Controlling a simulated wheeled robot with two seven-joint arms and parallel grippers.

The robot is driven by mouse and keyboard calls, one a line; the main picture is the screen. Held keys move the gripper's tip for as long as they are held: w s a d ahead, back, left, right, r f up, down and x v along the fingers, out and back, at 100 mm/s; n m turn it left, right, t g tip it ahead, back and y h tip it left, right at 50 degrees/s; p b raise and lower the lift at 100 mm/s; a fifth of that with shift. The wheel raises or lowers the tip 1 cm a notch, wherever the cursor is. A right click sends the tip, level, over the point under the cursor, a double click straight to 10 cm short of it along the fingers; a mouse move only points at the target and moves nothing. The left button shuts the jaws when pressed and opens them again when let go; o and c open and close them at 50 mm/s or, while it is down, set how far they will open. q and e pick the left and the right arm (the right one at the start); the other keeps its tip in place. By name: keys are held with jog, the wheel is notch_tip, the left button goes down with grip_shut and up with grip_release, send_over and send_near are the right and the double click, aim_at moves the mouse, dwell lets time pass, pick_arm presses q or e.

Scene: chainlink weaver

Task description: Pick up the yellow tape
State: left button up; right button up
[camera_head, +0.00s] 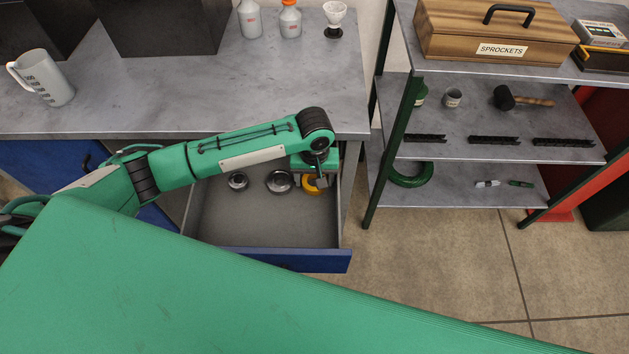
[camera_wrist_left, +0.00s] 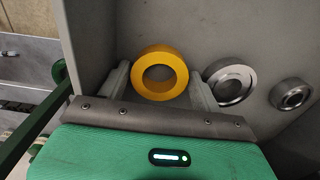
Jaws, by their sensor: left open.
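The yellow tape (camera_head: 312,187) is a ring lying in the open drawer (camera_head: 265,232), near its right wall. In the head view my left gripper (camera_head: 318,183) is over it and hides part of it. In the left wrist view the yellow tape (camera_wrist_left: 160,73) lies between the two open fingers of my left gripper (camera_wrist_left: 158,84). The left finger is close to the ring's left side and the right finger is close to its right side. I cannot tell whether either finger touches it. My right gripper is not in view.
Two metal rings, a larger one (camera_head: 279,182) and a smaller one (camera_head: 238,182), lie left of the tape in the drawer. The drawer's front is free. A grey worktop (camera_head: 190,100) is above the drawer. A shelf rack (camera_head: 480,130) stands to the right.

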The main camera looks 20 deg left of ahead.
pick_arm(q)
jog(key=c, duration=0.6)
jog(key=shift+r, duration=0.1)
